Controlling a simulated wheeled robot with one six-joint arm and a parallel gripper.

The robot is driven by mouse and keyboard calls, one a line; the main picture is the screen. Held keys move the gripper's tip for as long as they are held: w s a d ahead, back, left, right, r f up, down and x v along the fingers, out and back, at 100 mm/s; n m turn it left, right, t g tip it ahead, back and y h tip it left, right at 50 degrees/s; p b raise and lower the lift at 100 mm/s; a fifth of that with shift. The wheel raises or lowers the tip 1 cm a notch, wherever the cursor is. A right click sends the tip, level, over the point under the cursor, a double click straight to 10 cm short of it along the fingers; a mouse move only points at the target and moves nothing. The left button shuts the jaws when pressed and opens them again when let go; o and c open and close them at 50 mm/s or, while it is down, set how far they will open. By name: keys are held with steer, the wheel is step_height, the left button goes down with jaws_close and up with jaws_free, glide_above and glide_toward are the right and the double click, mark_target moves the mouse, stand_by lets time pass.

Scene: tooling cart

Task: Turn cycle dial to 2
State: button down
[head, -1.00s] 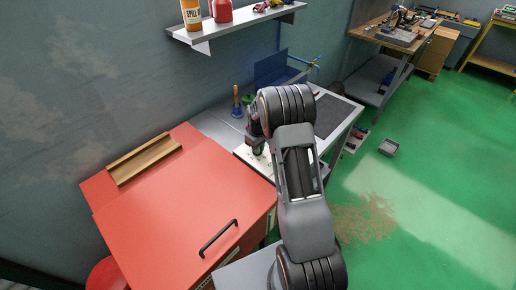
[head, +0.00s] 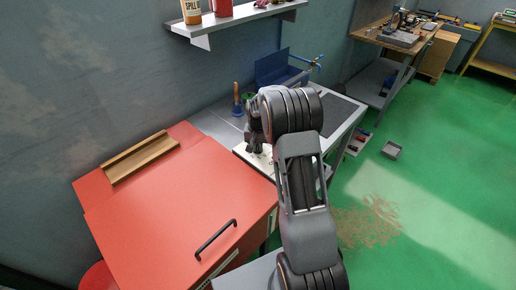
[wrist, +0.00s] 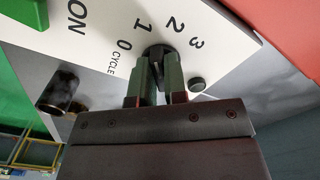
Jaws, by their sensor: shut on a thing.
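The cycle dial (wrist: 158,48) is a small dark knob on a white panel (wrist: 103,38) in the wrist view. The printed numbers 0, 1, 2 and 3 curve around it, with the word CYCLE beside the 0. My gripper (wrist: 157,62) is shut on the dial, one finger on each side. The fingers cover part of the dial, and I cannot tell which number it points to. In the head view my gripper (head: 255,147) is low over the white panel (head: 249,160), and my arm hides the dial.
A green part (wrist: 25,12) is beside the ON label. A red cabinet (head: 175,215) with a black handle stands in front.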

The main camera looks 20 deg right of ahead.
steer(key=m+b, duration=0.1)
steer(key=m, duration=0.4)
steer(key=shift+w, duration=0.1)
steer(key=shift+r+m, duration=0.1)
steer(key=shift+m, duration=0.3)
stand_by(0.3)
steer(key=c, duration=1.2)
jaws_free()
steer(key=shift+o, duration=0.2)
step_height(320, 180, up, 14)
steer(key=b, duration=0.1)
